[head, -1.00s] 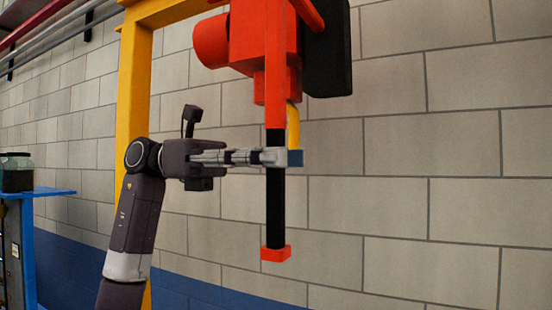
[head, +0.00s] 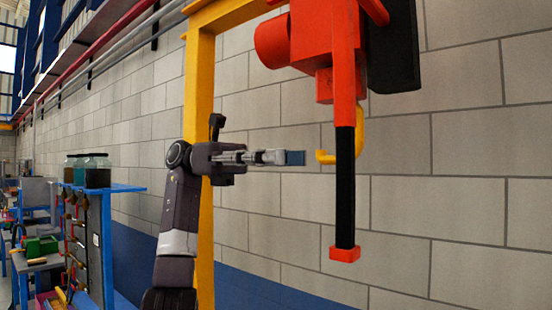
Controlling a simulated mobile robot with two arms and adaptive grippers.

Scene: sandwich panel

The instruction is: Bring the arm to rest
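My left arm comes up from the bottom left, and its gripper (head: 292,158) points right. The fingers look close together in side view, with blue-grey pads at the tip; I cannot tell whether they are apart. The gripper stands left of a hanging red tool (head: 323,45) with a black handle (head: 345,190) and a red end block. A yellow hook-like piece (head: 326,157) on the tool lies just right of the fingertips, with a small gap in the picture. My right gripper is not in view.
A yellow post frame (head: 198,90) rises behind my arm. A pale block wall (head: 450,150) with a blue lower band fills the background. At the left are a blue stand (head: 107,240) with dark jars (head: 97,170) on top and a cluttered bench with a green box (head: 40,246).

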